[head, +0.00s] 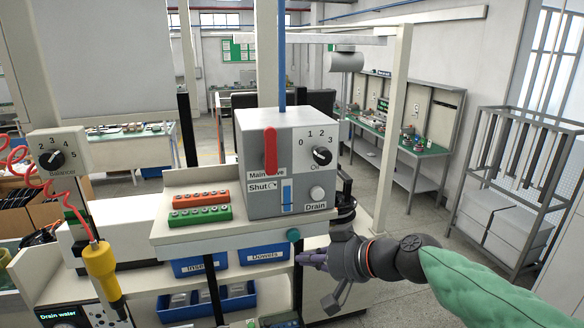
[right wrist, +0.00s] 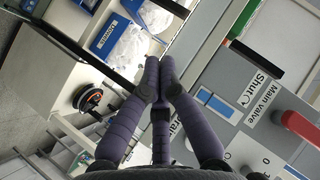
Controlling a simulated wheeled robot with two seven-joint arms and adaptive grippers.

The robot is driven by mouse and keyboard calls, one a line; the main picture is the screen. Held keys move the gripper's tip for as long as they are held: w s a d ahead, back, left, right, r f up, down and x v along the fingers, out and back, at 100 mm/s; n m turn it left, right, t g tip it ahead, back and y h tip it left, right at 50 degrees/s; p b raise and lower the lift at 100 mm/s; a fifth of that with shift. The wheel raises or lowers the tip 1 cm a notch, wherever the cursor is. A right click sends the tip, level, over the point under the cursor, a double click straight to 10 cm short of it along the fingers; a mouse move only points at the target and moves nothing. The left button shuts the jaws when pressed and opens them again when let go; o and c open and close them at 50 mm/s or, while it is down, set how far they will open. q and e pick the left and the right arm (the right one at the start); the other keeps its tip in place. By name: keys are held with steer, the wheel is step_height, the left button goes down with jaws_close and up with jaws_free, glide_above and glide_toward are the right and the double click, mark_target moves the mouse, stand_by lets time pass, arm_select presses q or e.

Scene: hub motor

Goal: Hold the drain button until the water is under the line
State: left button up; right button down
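The grey valve box (head: 255,145) stands on a shelf in the head view. Its drain button (head: 317,193) is a pale round knob at the lower right of the front, above the "Drain" label. A blue-filled gauge window (head: 286,194) is left of it; I cannot make out the line. In the right wrist view the gauge (right wrist: 217,104) also shows, while the fingers hide the button. My right gripper (head: 312,258) has purple fingers and is below the box's front, apart from the button. Its fingertips (right wrist: 160,78) are together, with nothing between them. My left gripper is not in view.
A red main valve lever (head: 270,150) and a black dial (head: 321,155) are on the box. Orange and green peg racks (head: 201,214) sit left of it. Blue bins (head: 265,254) are below the shelf. A yellow tool (head: 101,262) hangs at left.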

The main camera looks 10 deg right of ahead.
mark_target(317, 194)
steer(key=s+d+r+n, duration=0.2)
steer(key=d+r+n, duration=0.2)
steer(key=r, duration=0.5)
steer(key=shift+s+d+r, duration=0.15)
steer(key=shift+s+d, duration=0.25)
steer(key=shift+d, duration=0.7)
steer(key=shift+w+a+p, duration=0.15)
steer(key=shift+w+p, duration=1.25)
steer(key=shift+w, duration=3.05)
steer(key=shift+w, duration=0.1)
